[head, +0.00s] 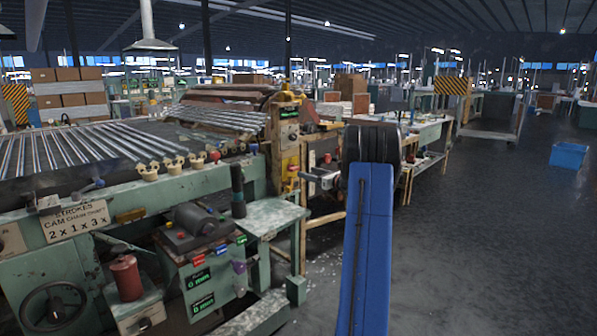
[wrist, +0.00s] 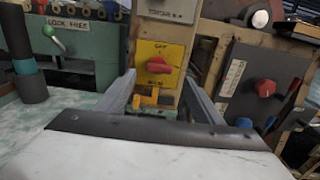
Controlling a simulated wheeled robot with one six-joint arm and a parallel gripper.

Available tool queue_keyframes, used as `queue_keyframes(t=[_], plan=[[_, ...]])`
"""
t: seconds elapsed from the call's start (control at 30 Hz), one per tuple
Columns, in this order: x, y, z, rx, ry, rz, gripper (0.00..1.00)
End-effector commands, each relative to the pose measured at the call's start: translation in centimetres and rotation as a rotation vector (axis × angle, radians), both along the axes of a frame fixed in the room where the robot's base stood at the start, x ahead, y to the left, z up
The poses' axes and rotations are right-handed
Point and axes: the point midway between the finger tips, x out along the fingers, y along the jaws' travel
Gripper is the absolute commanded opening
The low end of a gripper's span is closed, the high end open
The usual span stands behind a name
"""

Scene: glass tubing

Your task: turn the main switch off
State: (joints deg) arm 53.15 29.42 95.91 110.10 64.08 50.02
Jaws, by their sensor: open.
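In the wrist view, the main switch appears to be a red rotary knob (wrist: 158,64) on a yellow plate (wrist: 144,50). Small dark lettering above and below the knob is too blurred to read. My gripper (wrist: 160,83) is open and empty, with one finger on each side of the knob in the picture. The knob shows between the fingertips and looks apart from them. In the head view, my gripper (head: 320,178) is beyond my blue arm, just right of a yellow machine post (head: 290,150). The knob's pointing direction is unclear.
Another red knob (wrist: 265,88) is on a dark box (wrist: 252,85) to the right. A dark cylinder (wrist: 27,72) stands at the left. A green side table (head: 270,215) is left of my arm, and a workbench (head: 425,135) is behind it. Open floor lies right.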

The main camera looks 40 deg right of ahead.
Motion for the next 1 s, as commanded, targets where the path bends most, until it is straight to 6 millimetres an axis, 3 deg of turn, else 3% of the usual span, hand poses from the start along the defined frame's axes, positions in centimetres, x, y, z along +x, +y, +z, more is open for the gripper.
queue_keyframes(t=[0.2, 0.4, 0.87, 1.0], plan=[[3.8, 0.4, 0.0, 0.001, -0.001, 0.002, 0.61], [6.2, 0.5, 0.0, 0.000, 0.000, 0.001, 0.61], [7.1, 0.6, 0.0, 0.000, 0.000, 0.000, 0.61], [7.1, 0.6, 0.0, 0.000, 0.000, 0.000, 0.27]])
